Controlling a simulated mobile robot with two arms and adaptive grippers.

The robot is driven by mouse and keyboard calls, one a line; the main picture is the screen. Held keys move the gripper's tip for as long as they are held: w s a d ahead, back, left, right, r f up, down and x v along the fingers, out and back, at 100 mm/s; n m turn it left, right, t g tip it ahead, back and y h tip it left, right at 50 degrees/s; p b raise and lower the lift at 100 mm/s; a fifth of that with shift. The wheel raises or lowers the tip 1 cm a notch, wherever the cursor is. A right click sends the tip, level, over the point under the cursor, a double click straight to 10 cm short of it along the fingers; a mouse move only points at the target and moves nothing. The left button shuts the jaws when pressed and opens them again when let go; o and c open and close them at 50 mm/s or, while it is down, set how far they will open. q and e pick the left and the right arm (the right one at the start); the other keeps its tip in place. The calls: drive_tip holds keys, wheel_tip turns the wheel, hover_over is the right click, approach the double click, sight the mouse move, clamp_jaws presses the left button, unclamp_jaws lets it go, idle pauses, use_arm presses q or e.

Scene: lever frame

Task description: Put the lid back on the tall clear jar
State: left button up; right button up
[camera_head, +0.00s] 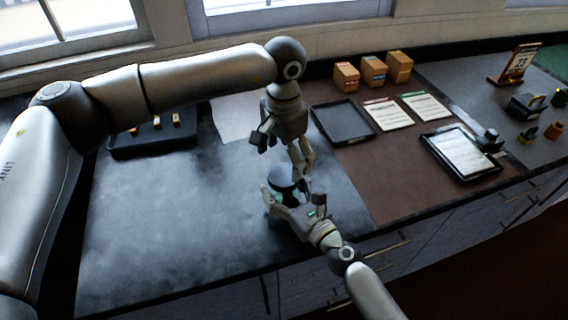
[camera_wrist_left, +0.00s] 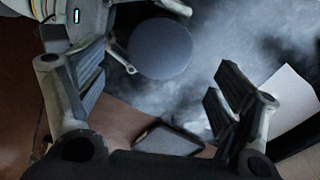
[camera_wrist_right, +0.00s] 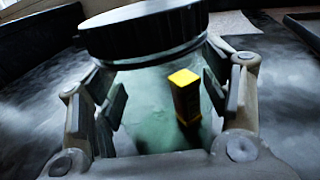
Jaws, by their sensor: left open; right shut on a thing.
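The tall clear jar (camera_wrist_right: 150,100) stands between the fingers of my right gripper (camera_head: 290,196), which is shut on its side. The black round lid (camera_wrist_right: 145,28) sits over the jar's mouth in the right wrist view. Whether it is fully seated I cannot tell. The lid also shows as a dark disc from above in the left wrist view (camera_wrist_left: 160,48) and in the head view (camera_head: 281,177). A yellow-topped block (camera_wrist_right: 186,95) shows through the jar wall. My left gripper (camera_head: 282,152) is open and empty just above the lid, fingers pointing down.
A black tray with small pieces (camera_head: 152,138) lies at the back left. An empty dark tray (camera_head: 343,122), paper cards (camera_head: 388,114) and small boxes (camera_head: 372,72) are to the right. The dark counter (camera_head: 170,230) left of the jar is clear.

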use_arm(q)
drive_tip(key=shift+c, duration=0.3)
drive_tip(key=n, duration=0.6)
drive_tip(key=shift+r, duration=0.3)
drive_tip(key=n, duration=0.7)
drive_tip(key=shift+r, duration=0.25)
drive_tip(key=n, duration=0.7)
drive_tip(key=shift+r, duration=0.25)
drive_tip(key=n, duration=0.7)
drive_tip(key=shift+r, duration=0.25)
drive_tip(key=n, duration=0.3)
drive_tip(key=shift+r+n, duration=0.15)
drive_tip(key=shift+n, duration=0.25)
drive_tip(key=n, duration=0.5)
drive_tip(key=shift+r, duration=0.15)
drive_tip(key=n, duration=0.3)
drive_tip(key=shift+r+n, duration=0.15)
drive_tip(key=shift+n, duration=0.25)
drive_tip(key=n, duration=0.5)
drive_tip(key=shift+r, duration=0.15)
